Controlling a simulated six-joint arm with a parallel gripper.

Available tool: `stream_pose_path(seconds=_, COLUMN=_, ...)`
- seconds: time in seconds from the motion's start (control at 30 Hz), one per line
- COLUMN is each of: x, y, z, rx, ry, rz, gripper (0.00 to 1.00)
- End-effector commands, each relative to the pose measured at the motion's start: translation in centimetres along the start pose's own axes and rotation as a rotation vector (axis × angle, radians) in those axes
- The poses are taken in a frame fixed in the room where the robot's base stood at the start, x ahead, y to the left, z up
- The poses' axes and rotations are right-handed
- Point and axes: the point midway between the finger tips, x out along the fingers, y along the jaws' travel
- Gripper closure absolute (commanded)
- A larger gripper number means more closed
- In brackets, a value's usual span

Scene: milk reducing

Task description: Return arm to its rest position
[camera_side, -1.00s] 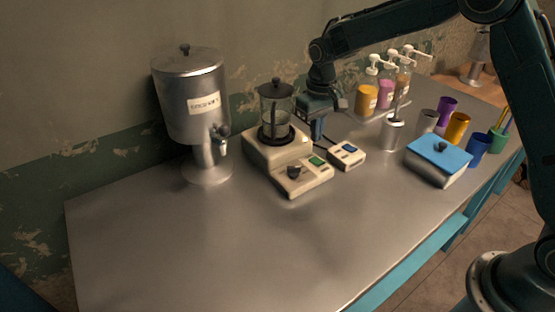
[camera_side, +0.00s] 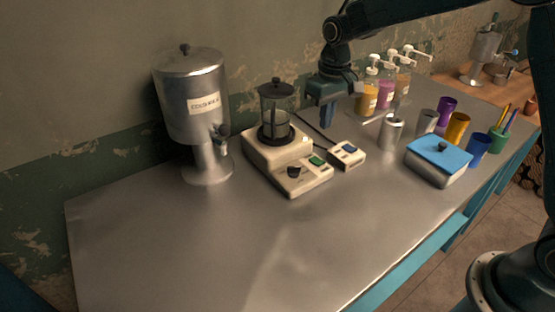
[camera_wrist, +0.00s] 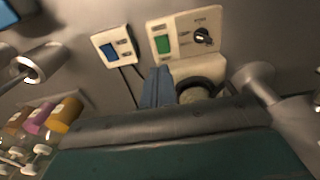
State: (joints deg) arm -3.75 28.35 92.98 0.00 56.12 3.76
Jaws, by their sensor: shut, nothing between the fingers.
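My gripper (camera_side: 328,116) is shut and empty, raised above the table behind the small switch box. In the wrist view its closed blue fingers (camera_wrist: 157,88) point down toward the gap between the switch box (camera_wrist: 115,47) and the hot-plate unit (camera_wrist: 186,38). In the side view the white hot-plate unit (camera_side: 303,180) bears a glass jug with a black lid (camera_side: 277,106), left of my gripper. The small switch box with a blue button (camera_side: 346,156) lies just right of the unit. My gripper touches none of these.
A steel cold-milk dispenser (camera_side: 196,128) stands at the left. Pump bottles (camera_side: 386,92) stand close right of my gripper. A metal cup (camera_side: 391,133), coloured cups (camera_side: 457,130) and a blue-lidded box (camera_side: 438,160) are further right. The front table (camera_side: 220,250) is clear.

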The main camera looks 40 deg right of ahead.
Motion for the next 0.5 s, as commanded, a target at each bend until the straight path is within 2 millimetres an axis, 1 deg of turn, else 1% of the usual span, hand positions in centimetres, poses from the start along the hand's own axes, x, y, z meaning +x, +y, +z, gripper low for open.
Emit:
stream_pose_path(seconds=0.03, x=-1.2, y=0.2, z=0.7, rx=0.001, ry=0.016, rz=-0.001, gripper=1.0)
stream_pose_path(seconds=0.2, x=-4.7, y=0.7, z=3.3, rx=0.0, ry=0.063, rz=-0.003, gripper=1.0)
stream_pose_path(seconds=0.5, x=-9.6, y=1.4, z=8.8, rx=0.0, ry=0.145, rz=-0.006, gripper=1.0)
